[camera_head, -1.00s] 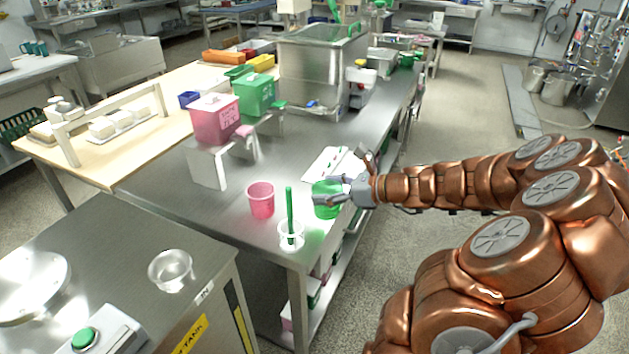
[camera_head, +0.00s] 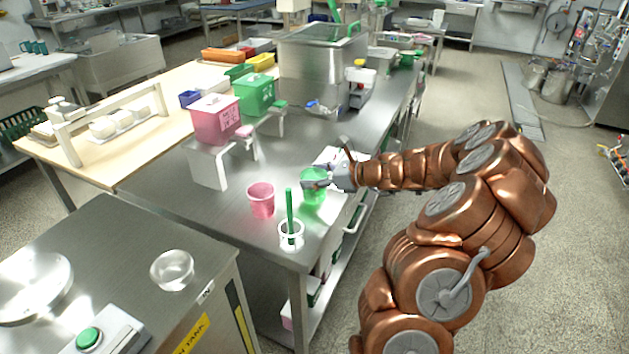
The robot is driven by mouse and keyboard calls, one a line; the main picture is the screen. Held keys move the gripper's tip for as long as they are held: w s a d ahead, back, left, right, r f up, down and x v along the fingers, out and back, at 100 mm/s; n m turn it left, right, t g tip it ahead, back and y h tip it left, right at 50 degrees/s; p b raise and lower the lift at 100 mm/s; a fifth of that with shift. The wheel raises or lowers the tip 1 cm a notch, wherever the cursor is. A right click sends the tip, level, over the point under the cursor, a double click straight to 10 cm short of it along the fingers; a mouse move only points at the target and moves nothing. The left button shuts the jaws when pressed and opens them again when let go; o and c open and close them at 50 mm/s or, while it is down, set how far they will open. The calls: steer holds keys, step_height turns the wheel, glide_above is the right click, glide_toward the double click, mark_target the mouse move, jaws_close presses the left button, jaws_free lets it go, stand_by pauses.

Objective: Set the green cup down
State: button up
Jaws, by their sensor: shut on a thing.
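The green cup (camera_head: 313,189) is at the right front part of the steel table (camera_head: 150,190). My gripper (camera_head: 316,181) is shut on the cup, reaching in from the right. The cup looks upright. I cannot tell whether its base touches the table top. Part of the cup is hidden behind my gripper's fingers.
A pink cup (camera_head: 261,200) stands left of the green cup. A clear beaker (camera_head: 291,236) with a green rod (camera_head: 289,212) stands in front, near the table corner. Pink (camera_head: 216,120) and green (camera_head: 255,92) dispensers stand behind. Bare steel lies left of the pink cup.

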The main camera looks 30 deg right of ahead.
steer(key=shift+f, duration=0.8)
steer(key=shift+f, duration=0.1)
steer(key=o, duration=1.3)
steer(key=shift+s+d, duration=0.15)
steer(key=v, duration=1.1)
steer(key=shift+s+d+r+b, duration=0.15)
steer(key=shift+s+r+b, duration=0.1)
steer(key=shift+b, duration=0.05)
